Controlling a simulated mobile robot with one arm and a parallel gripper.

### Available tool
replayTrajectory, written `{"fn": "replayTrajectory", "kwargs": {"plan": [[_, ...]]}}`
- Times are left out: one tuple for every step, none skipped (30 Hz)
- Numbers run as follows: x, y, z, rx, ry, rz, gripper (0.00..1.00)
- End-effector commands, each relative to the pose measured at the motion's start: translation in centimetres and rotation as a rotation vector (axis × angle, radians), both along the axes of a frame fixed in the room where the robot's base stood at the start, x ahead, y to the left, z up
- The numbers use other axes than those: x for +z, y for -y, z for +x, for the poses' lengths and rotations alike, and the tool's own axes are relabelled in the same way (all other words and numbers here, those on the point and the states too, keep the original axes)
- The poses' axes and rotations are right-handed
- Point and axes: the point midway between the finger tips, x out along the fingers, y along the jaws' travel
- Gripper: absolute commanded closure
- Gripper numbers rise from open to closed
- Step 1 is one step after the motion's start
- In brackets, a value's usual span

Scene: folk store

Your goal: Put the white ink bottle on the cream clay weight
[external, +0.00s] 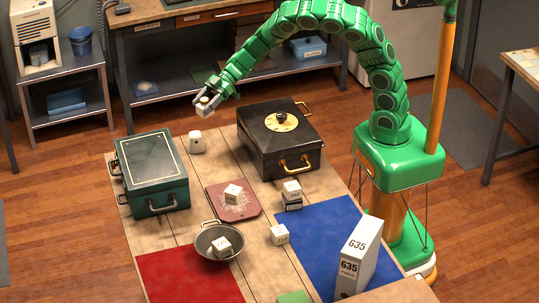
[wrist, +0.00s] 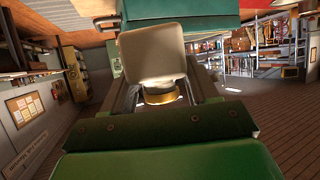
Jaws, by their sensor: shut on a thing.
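My gripper (external: 207,98) is raised above the far end of the wooden table and is shut on the white ink bottle (external: 204,107). In the wrist view the bottle (wrist: 152,55) is a pale block with a brass-coloured cap between the fingers (wrist: 160,96). A small cream piece (external: 196,142), which looks like the clay weight, stands on the table between the green case and the black box. The held bottle is above it in the picture and apart from it. The weight cannot be made out in the wrist view.
The green case (external: 152,172) stands left of the weight and the black box with a dial (external: 280,138) right. Nearer are a red board (external: 219,212), a metal bowl (external: 206,255), several white blocks, a blue mat (external: 307,262), a red mat (external: 190,282) and a white binder (external: 358,255).

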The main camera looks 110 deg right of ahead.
Motion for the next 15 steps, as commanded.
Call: {"fn": "replayTrajectory", "kwargs": {"plan": [[-0.6,0.1,0.4,0.000,-0.001,0.002,0.72],[-0.9,0.2,0.6,0.000,-0.002,0.002,0.72],[-1.4,0.3,0.9,-0.001,-0.003,0.003,0.72],[-1.7,0.4,1.1,-0.001,-0.003,0.003,0.72],[-2.0,0.5,1.3,-0.001,-0.004,0.002,0.72],[-2.4,0.6,1.7,0.000,-0.004,0.002,0.72],[-2.6,0.7,1.9,0.000,-0.003,0.001,0.72],[-2.9,0.7,2.1,0.000,-0.002,0.000,0.72],[-3.2,0.8,2.4,0.000,-0.002,-0.001,0.72],[-3.4,0.9,2.6,0.000,-0.001,-0.001,0.72],[-3.6,0.9,2.8,0.000,-0.001,-0.001,0.72],[-3.9,1.0,3.0,0.000,-0.001,0.000,0.72],[-4.1,1.1,3.2,0.000,-0.001,0.000,0.72],[-4.3,1.1,3.3,0.000,-0.001,0.000,0.72],[-4.5,1.2,3.4,-0.001,-0.002,0.001,0.72]]}}
